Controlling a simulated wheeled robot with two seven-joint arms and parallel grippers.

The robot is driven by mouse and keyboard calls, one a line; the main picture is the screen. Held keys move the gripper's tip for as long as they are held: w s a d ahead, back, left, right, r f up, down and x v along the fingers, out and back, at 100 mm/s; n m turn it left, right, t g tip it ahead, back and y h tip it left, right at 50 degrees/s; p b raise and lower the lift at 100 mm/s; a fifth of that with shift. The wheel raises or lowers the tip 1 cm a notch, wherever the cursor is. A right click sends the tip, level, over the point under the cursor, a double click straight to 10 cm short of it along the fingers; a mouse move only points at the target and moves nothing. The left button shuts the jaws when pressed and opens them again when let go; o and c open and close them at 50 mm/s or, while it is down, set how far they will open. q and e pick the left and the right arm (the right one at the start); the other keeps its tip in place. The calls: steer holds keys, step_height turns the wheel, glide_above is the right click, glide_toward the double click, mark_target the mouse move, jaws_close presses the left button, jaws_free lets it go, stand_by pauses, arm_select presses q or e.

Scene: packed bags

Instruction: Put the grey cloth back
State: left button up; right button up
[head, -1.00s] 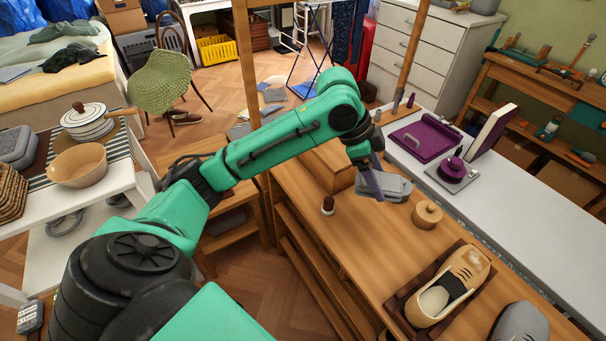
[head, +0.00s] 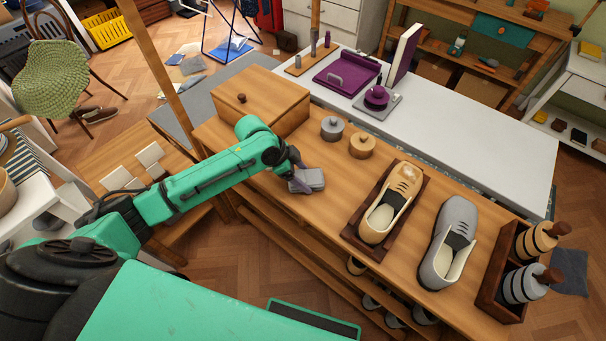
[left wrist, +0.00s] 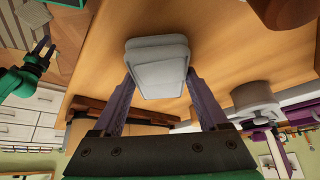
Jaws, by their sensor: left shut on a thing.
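The grey cloth (head: 309,181) is a flat folded pad held in my left gripper (head: 296,178), near the front edge of the wooden bench (head: 290,215). In the left wrist view the grey cloth (left wrist: 158,62) sits between the two purple-grey fingers of the gripper (left wrist: 160,85), which are shut on its sides. Wood shows around it; I cannot tell whether it touches the bench top. My right gripper (left wrist: 42,52) shows small in the left wrist view, its fingers apart and empty.
Behind the cloth stand a lidded wooden box (head: 262,92), a grey tin (head: 332,128) and a wooden tin (head: 362,145). To the right are a tan shoe (head: 390,205) in a tray, a grey shoe (head: 450,240) and a brush box (head: 505,285).

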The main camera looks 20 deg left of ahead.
arm_select(q)
steer(key=shift+f, duration=0.15)
steer(key=o, duration=1.3)
steer(key=shift+o, duration=0.2)
steer(key=shift+r, duration=0.3)
steer(key=v, duration=1.1)
steer(key=shift+a+r, duration=0.2)
steer(key=shift+r, duration=0.15)
